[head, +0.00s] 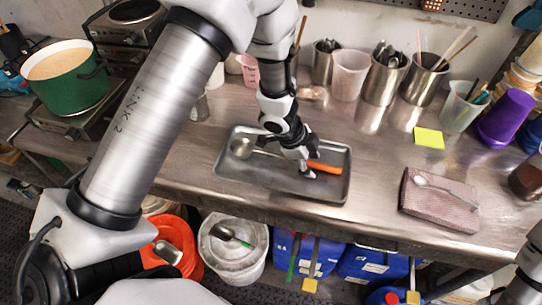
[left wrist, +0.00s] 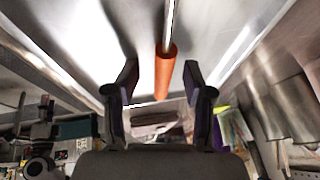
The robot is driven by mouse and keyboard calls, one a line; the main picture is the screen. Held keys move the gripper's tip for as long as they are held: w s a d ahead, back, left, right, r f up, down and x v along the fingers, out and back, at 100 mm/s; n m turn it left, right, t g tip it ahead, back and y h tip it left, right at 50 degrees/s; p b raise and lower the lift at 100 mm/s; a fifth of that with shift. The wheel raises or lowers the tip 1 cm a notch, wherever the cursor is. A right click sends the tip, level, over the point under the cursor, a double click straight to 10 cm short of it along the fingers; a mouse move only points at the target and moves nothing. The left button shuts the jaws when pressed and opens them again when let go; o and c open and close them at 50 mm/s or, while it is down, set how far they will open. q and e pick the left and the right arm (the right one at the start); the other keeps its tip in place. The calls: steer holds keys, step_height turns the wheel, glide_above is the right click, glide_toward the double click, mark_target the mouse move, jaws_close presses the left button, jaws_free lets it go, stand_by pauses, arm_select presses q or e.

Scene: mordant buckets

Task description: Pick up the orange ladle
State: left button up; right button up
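The orange ladle has a metal bowl (head: 241,148), a thin metal shaft and an orange handle (head: 325,167). It lies in a grey metal tray (head: 283,190) on the steel table. My left gripper (head: 305,169) is low over the tray at the handle's near end, hiding part of it. In the left wrist view my left gripper (left wrist: 160,68) is open. Its two dark fingers stand apart on either side of the orange handle (left wrist: 165,75), with gaps on both sides. My right gripper is out of view.
A spoon (head: 447,192) lies on a brownish folded pad (head: 420,204) at right. Metal and plastic containers (head: 349,74) line the back. A green pot (head: 68,82) stands at left. Buckets, including an orange one (head: 188,245), sit below the table edge. Steel between tray and pad is clear.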

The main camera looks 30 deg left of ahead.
arm_select(q)
jaws_close()
